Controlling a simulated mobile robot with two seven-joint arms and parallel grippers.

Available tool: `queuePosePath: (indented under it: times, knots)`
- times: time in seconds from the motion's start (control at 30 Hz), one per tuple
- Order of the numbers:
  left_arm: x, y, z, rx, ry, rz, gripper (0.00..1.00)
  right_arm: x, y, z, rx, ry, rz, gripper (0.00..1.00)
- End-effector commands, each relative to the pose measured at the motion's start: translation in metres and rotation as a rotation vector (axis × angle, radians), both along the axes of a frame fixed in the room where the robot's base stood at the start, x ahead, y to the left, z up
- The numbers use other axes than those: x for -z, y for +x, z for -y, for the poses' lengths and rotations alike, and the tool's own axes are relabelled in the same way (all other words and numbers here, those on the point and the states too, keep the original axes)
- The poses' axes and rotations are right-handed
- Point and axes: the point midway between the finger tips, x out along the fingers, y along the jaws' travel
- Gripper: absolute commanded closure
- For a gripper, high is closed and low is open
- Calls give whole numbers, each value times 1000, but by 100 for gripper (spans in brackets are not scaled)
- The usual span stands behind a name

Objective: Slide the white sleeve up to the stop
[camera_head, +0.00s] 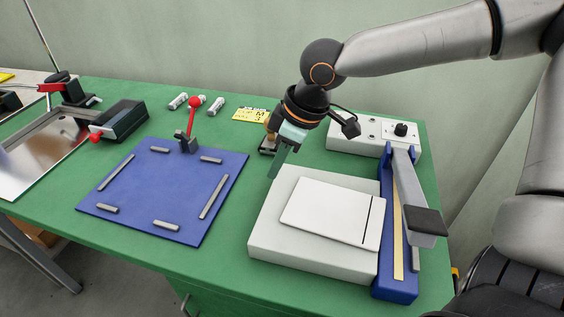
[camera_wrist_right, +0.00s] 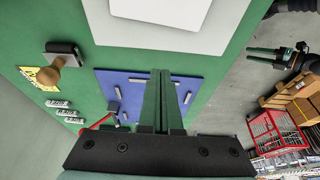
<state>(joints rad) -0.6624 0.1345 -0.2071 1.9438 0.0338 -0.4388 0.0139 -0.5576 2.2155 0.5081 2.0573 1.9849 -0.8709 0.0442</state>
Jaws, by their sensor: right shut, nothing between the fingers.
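The white sleeve (camera_head: 325,210) is a flat white rectangle with a dark line near its right end. It lies flat on a pale grey block (camera_head: 266,238), and its right end is close to the blue sealer-like device (camera_head: 398,285); I cannot tell whether they touch. Which part is the stop is not clear. My right gripper (camera_head: 275,172) is shut and empty, pointing down by the block's far left corner, apart from the sleeve. In the right wrist view the sleeve (camera_wrist_right: 160,10) shows at the top edge. My left gripper (camera_wrist_right: 264,54) shows small at the right there; its jaws are unclear.
A grey lever with a dark pad (camera_head: 424,221) rises over the blue device. A control box (camera_head: 350,135) stands behind. A blue board (camera_head: 160,190) with grey bars lies left on the green table. A wooden-handled stamp (camera_wrist_right: 60,65) and yellow card (camera_head: 250,115) sit at the back.

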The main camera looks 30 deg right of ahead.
Motion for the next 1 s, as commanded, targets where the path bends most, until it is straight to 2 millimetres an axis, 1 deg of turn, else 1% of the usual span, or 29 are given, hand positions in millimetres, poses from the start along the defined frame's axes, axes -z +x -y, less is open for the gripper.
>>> queuePosePath:
  times: [0.03,0.1,0.37,0.4,0.5,0.63,0.8,1.0]
  knots:
    - [4,1,1,3,-2,1,50,15,2,-2,-1,-5,-5,100]
    - [6,2,3,6,-3,2,50,29,6,-5,-1,-3,-5,100]
    - [11,5,8,16,-8,0,50,72,18,-15,-2,-4,-3,100]
    - [7,4,8,16,-8,0,50,65,12,-9,3,0,2,100]
    - [5,5,7,14,-7,2,50,64,1,-1,2,3,1,100]
    - [3,5,7,13,-7,6,50,65,-8,7,1,0,1,100]
    - [4,5,5,11,-5,7,50,65,-13,11,-1,-1,1,100]
    - [6,4,5,11,-4,2,50,66,-13,11,-1,-1,1,100]
